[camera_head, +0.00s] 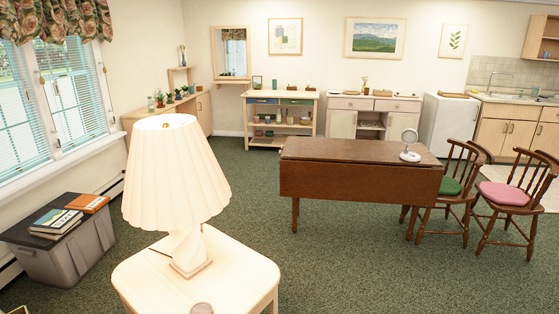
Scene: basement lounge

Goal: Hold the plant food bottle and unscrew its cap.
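I cannot pick out the plant food bottle for certain. Several small plants and small containers (160,99) stand on the low wooden cabinet (140,115) by the windows at the far left, too small to identify. More small items sit on the far workbench (262,94) with shelves; none clearly reads as a plant food bottle. No cap can be made out. Neither of my grippers shows in the head view.
A lamp (172,175) stands on a pale side table (235,265) close in front. A dark drop-leaf table (360,180) with a small round mirror (409,146) and two chairs (515,192) stand at right. A grey bin (75,255) is at left. Green carpet (245,175) lies open between.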

